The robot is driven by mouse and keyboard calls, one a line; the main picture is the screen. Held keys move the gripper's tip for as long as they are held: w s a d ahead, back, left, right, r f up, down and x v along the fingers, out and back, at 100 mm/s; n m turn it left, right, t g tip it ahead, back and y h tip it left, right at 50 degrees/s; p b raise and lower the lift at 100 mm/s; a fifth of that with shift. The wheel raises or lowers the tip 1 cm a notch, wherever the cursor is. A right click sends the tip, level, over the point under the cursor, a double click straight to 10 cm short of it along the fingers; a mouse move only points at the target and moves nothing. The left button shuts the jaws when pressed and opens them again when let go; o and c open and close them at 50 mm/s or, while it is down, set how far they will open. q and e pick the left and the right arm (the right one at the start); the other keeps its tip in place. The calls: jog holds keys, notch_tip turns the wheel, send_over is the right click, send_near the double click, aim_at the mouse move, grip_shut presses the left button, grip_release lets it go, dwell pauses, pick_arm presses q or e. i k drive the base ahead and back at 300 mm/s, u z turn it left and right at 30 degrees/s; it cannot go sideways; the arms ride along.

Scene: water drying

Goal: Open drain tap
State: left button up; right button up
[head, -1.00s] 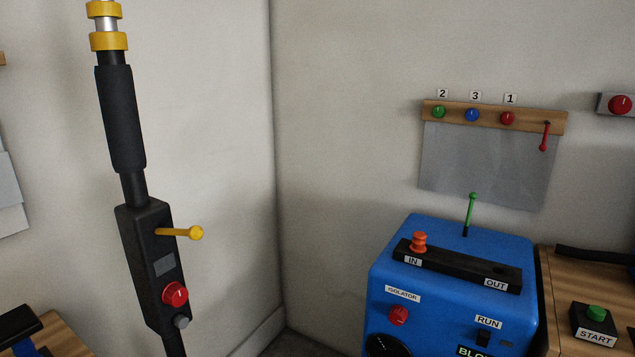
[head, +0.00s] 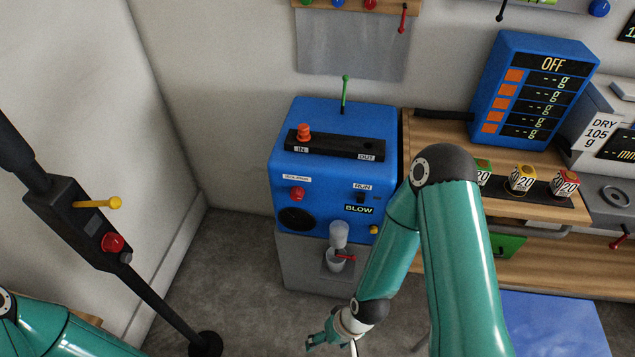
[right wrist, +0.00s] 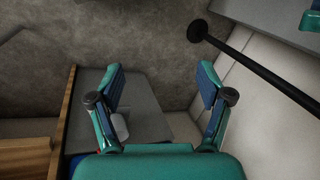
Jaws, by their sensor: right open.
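A black pole (head: 150,292) with a yellow lever (head: 100,203) and red knob (head: 112,242) stands at the left. A wooden bench (head: 545,208) with colored blocks is at the right, and a blue panel (head: 550,322) is below it.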

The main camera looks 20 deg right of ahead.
aim_at(353, 257)
jog(key=u, duration=1.9)
jog(key=i, duration=0.1)
jog(key=z, duration=3.2)
jog(key=k, duration=0.65)
jog(key=u, duration=0.2)
jog(key=i, duration=1.15)
jog(key=u, duration=0.25)
